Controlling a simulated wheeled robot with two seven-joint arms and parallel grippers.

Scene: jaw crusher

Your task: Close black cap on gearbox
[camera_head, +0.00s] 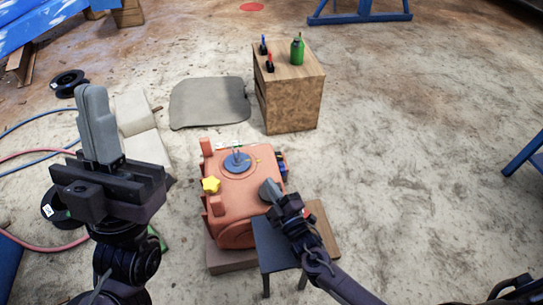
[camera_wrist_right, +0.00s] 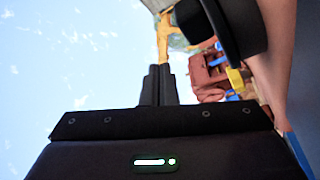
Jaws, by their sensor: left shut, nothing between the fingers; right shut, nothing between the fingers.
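The orange gearbox (camera_head: 240,205) stands on a low base in the middle of the head view. A blue-grey round disc (camera_head: 236,163) is on its top, and a yellow knob (camera_head: 211,185) is on its left side. My right gripper (camera_head: 270,190) is shut at the gearbox's right front edge; contact cannot be told. In the right wrist view its fingers (camera_wrist_right: 158,84) are together and empty. A black rounded part (camera_wrist_right: 235,28), perhaps the cap, is close to the right of them, beside an orange surface. My left gripper (camera_head: 95,105) is shut, pointing up, left of the gearbox.
A small dark table (camera_head: 275,246) stands at the gearbox's front right, under my right arm. A wooden cabinet (camera_head: 290,95) with a green bottle (camera_head: 297,50) is behind. A grey mat (camera_head: 209,102) and hoses lie on the floor. The floor at right is mostly clear.

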